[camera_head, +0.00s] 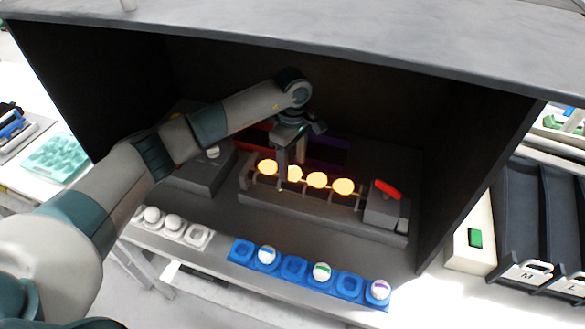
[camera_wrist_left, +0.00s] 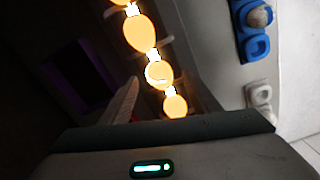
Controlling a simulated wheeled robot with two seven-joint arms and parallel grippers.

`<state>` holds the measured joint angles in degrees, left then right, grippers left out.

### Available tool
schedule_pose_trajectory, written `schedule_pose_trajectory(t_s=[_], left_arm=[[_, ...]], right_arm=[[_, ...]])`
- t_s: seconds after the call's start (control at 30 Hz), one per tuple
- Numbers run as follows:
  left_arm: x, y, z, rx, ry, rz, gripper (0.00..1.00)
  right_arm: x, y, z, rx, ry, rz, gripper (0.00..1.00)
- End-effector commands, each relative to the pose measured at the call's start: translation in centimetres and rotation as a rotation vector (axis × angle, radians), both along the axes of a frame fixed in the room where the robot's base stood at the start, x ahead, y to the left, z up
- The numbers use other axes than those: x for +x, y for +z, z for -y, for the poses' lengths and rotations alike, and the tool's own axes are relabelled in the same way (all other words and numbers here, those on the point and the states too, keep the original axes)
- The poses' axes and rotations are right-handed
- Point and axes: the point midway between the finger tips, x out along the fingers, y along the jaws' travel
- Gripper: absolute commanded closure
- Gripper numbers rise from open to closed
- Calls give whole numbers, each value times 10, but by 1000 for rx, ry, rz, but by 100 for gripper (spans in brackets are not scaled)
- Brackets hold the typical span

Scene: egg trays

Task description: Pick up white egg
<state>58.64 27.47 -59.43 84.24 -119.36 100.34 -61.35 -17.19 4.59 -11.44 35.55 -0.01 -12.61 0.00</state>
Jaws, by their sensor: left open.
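My left gripper (camera_head: 289,172) is open and points down at the lit candling stand (camera_head: 250,196), close to the second glowing egg (camera_head: 294,173) from the left. I cannot tell whether its fingers touch that egg. Other glowing egg shapes stand in the same row, one to the left (camera_head: 268,167) and two to the right (camera_head: 316,180). The row also shows in the left wrist view (camera_wrist_left: 158,73), with part of a finger beside it. Plain white eggs (camera_head: 153,214) sit in the white tray (camera_head: 199,237) at the front left. My right gripper is out of view.
A blue tray (camera_head: 294,267) at the front holds white eggs with blue (camera_head: 267,254), green (camera_head: 321,271) and purple (camera_head: 380,289) bands. A grey box with a red switch (camera_head: 387,189) stands right of the row. The dark booth's walls and roof (camera_head: 300,25) enclose the arm.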

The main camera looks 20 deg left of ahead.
Motion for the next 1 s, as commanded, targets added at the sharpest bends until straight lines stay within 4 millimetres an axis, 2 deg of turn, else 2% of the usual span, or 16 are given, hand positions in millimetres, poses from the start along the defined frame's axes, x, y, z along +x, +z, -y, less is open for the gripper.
schedule_pose_trajectory(t_s=[0.03, 0.23, 0.67, 0.7, 0.8, 1.0], left_arm=[[-1, -4, 0, 0, 1, -4, 44], [0, -19, 1, 0, 0, -1, 44], [0, -20, 0, 0, -1, 0, 44], [0, -20, 0, 0, -1, 0, 49], [0, -20, 0, 0, 0, 0, 71], [0, -19, 0, 0, 0, 0, 71]], right_arm=[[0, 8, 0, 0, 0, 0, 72], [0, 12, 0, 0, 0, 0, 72], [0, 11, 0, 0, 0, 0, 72], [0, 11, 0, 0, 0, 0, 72], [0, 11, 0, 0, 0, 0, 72], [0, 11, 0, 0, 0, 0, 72]])
